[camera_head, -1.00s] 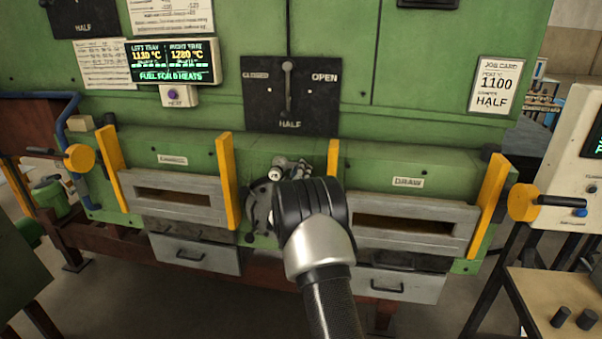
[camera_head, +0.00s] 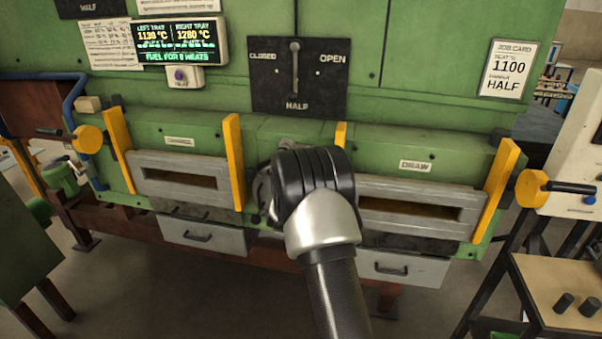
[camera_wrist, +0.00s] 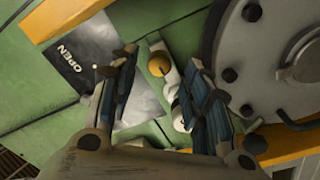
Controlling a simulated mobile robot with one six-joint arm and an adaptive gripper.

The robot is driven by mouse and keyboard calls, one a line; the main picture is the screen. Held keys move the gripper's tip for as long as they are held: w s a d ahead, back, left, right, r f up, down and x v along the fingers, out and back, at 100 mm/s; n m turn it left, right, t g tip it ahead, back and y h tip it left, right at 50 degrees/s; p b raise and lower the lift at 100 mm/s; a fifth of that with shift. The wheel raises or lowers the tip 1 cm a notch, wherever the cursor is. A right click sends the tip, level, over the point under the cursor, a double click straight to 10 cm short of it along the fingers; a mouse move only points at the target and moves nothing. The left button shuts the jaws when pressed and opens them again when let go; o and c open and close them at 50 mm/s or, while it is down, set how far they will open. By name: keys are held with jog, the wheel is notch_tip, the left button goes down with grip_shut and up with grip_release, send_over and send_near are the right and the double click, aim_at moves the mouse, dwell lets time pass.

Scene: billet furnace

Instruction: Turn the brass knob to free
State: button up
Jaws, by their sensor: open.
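The brass knob (camera_wrist: 158,64) shows in the wrist view as a small round brass-coloured piece on a pale bracket. It lies between the fingers of my gripper (camera_wrist: 160,52), slightly beyond the tips. The fingers are open, one on each side of it, and I see no contact. How far off the knob is, I cannot tell. In the head view my dark wrist covers the knob and the fingers.
A large grey round flange (camera_wrist: 285,55) with bolts is close to the right finger. The black damper plate (camera_head: 298,77) has its lever upright at HALF. Grey tray fronts (camera_head: 182,180) and yellow posts (camera_head: 233,160) flank my wrist.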

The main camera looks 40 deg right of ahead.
jog(key=v, duration=0.6)
jog(key=shift+s+a, duration=0.3)
